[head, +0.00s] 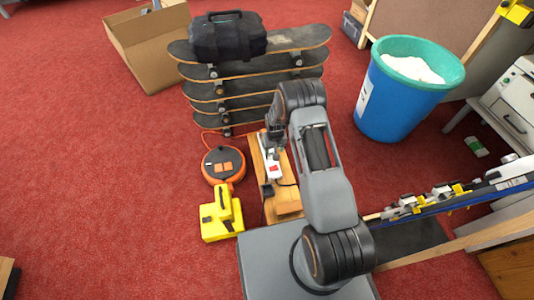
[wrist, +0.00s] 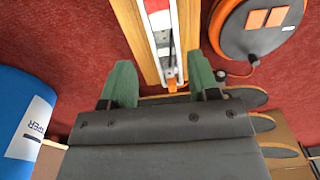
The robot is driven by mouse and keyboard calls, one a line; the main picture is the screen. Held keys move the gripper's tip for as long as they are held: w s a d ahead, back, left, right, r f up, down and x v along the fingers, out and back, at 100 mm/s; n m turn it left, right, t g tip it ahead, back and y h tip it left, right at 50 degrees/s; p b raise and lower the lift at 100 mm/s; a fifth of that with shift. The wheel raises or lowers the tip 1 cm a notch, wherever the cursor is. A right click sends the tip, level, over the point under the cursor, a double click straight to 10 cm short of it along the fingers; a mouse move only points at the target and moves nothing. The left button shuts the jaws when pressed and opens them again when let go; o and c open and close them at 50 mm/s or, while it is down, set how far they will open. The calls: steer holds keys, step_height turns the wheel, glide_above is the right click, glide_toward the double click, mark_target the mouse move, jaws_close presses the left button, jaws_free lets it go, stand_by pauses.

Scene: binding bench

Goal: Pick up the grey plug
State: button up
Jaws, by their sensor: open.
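My gripper (wrist: 160,64) is open, with its two green fingers apart and nothing held between them. In the head view my gripper (head: 273,147) is low over the far end of a white and red power strip (head: 273,172). The power strip (wrist: 159,22) lies on a wooden board (wrist: 134,30) and runs toward the gap between the fingers. A small greyish part (wrist: 165,50) shows at the strip's near end in the wrist view, just ahead of the fingers. I cannot tell for sure that it is the grey plug. Beyond the fingers, my gripper hides the view.
An orange and black cable reel (head: 223,165) lies left of the board, with a yellow case (head: 221,218) in front. Stacked skateboards (head: 255,85) stand close behind my gripper. A blue bin (head: 390,105) stands at the right. Red carpet is clear at the left.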

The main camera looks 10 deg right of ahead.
step_height(320, 180, down, 5)
steer(key=w, duration=0.2)
steer(key=w+r+t, duration=0.2)
steer(key=w+t, duration=0.2)
steer(key=w, duration=0.4)
steer(key=b+x, duration=0.2)
steer(key=x, duration=0.2)
steer(key=b+x, duration=0.3)
steer(key=x, duration=0.1)
steer(key=b+x, duration=0.2)
steer(key=x, duration=0.2)
steer(key=shift+w+d+f+b, duration=0.2)
steer(key=shift+d+f+b, duration=0.1)
steer(key=shift+d+f, duration=0.05)
steer(key=shift+w+f+b, duration=0.35)
steer(key=shift+f+b, duration=0.15)
steer(key=shift+f, duration=0.05)
steer(key=shift+c, duration=0.2)
steer(key=c, duration=0.8)
steer(key=shift+r, duration=0.1)
steer(key=shift+c, duration=0.2)
